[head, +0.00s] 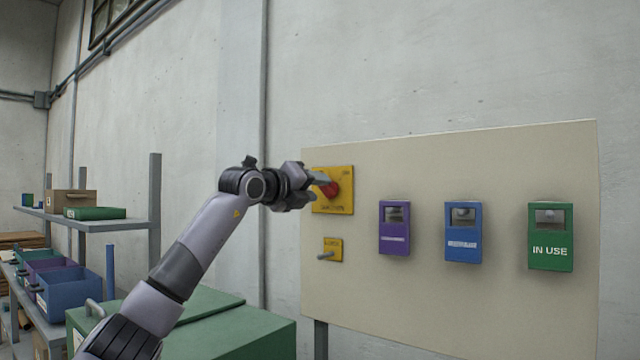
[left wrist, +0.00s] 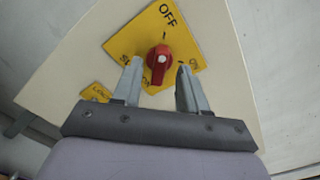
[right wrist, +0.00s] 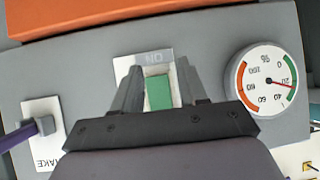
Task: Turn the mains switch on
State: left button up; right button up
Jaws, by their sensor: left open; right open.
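The mains switch is a red rotary knob (head: 331,189) on a yellow plate (head: 346,206) at the upper left of a beige wall board. In the left wrist view the knob (left wrist: 160,62) stands between the fingertips, with OFF printed above it on the plate (left wrist: 160,28).
A small yellow plate with a lever (head: 332,250) is below the mains switch. Purple (head: 394,238), blue (head: 463,248) and green (head: 550,252) boxes hang to the right. A gauge (right wrist: 268,82) is beside the right gripper. Shelves with bins (head: 75,290) stand left.

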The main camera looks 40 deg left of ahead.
pick_arm(q)
jog(key=shift+w+r, duration=0.1)
jog(key=shift+w, duration=0.7)
jog(key=shift+w+a, duration=0.1)
jog(key=shift+w, duration=0.2)
jog(key=shift+c, duration=0.3)
grip_shut()
jog(key=shift+p, duration=0.3)
